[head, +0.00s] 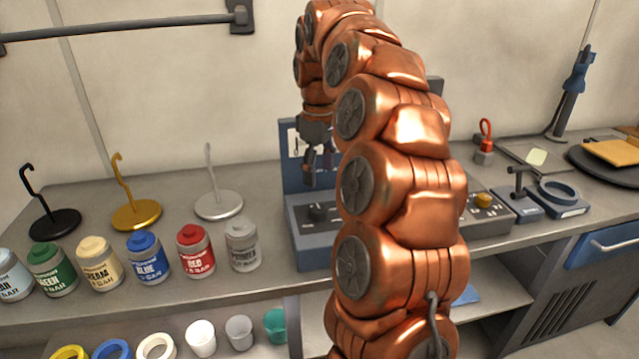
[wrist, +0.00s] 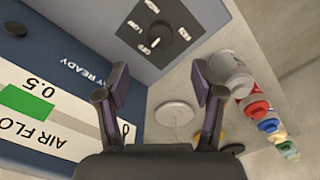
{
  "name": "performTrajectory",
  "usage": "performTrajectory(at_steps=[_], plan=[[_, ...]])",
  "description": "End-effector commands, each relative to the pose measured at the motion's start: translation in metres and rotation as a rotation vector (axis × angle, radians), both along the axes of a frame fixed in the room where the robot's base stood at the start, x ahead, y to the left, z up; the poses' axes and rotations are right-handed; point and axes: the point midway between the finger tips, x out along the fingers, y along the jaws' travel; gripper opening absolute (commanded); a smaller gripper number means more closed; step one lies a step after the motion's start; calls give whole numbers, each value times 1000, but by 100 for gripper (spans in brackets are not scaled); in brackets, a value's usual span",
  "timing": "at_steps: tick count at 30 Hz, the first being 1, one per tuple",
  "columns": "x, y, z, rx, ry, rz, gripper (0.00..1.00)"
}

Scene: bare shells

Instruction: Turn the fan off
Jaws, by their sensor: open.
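A blue-grey control box (head: 300,240) stands on the bench, with a dark rotary knob (head: 317,212) on its top face. In the wrist view the knob (wrist: 162,33) sits on a dark labelled plate; one label reads OFF. I cannot tell surely which label it points at. A blue panel (wrist: 60,60) beside it carries a white AIR FLOW display with a green bar and 0.5. My gripper (head: 312,165) hangs above and behind the knob, near the upright panel. In the wrist view its fingers (wrist: 165,92) are wide apart, empty and clear of the knob.
Several paint jars (head: 148,258) line the bench's front left, with hook stands (head: 136,215) behind them. The white stand (head: 218,205) is just left of the box. My arm hides the box's middle. A yellow button (head: 484,199) and small fixtures (head: 558,197) lie right of it.

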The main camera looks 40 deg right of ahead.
Motion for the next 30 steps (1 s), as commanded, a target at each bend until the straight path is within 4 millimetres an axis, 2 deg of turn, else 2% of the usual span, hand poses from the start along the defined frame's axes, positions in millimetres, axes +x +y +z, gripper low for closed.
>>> performTrajectory(at_steps=[9, 27, 30], plan=[[0, 0, 19, 0, -1, 0, 68], [0, 0, 20, 1, 0, 0, 68], [-3, 6, 21, 2, 3, 3, 68]])
